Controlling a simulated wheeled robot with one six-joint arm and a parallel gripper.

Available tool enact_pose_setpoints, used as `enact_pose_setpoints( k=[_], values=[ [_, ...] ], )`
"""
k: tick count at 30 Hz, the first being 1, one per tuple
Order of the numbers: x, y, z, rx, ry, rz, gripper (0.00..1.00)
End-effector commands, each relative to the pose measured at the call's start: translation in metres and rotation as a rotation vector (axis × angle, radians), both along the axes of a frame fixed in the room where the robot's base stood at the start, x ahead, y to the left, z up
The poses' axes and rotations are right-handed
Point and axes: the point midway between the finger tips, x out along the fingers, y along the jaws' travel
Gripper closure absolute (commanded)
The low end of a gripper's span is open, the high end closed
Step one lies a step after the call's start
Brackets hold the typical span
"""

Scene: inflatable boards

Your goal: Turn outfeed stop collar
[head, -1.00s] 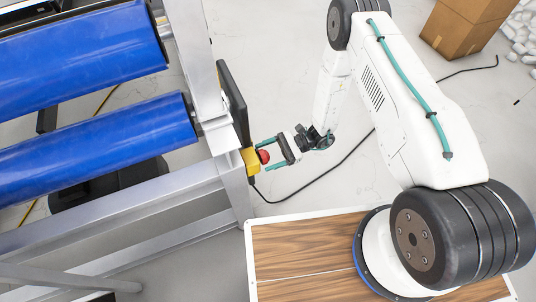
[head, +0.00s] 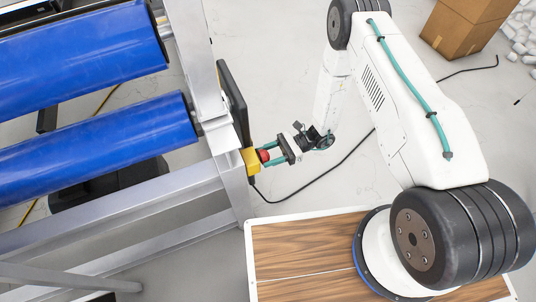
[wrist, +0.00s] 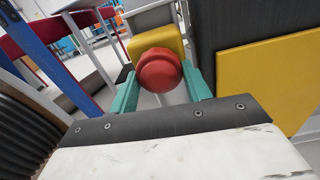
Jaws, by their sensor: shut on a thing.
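The stop collar is a red round knob (head: 264,156) on a yellow box (head: 250,163), which is fixed to the grey metal frame of the roller stand. In the wrist view the red knob (wrist: 159,71) sits in front of the yellow box (wrist: 157,42). My gripper (head: 270,156) has teal fingers and reaches the knob from the right. In the wrist view the fingers of my gripper (wrist: 160,88) stand on both sides of the knob, shut on it. The fingertips are partly hidden beside the knob.
Blue rollers (head: 90,140) lie in the metal frame (head: 232,180) at the left. A dark upright panel (head: 233,105) stands just above the yellow box. A black cable (head: 320,175) runs over the floor below my gripper. A cardboard box (head: 465,25) stands far right.

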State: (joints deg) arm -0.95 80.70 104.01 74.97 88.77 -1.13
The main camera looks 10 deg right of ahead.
Motion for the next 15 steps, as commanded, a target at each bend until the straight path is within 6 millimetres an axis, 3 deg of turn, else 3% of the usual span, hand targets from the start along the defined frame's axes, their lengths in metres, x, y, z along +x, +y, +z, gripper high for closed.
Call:
enact_pose_setpoints(
  k=[15],
  values=[
    [-0.0007,0.0002,0.0003,-0.082,0.285,0.0,0.75]
  ],
)
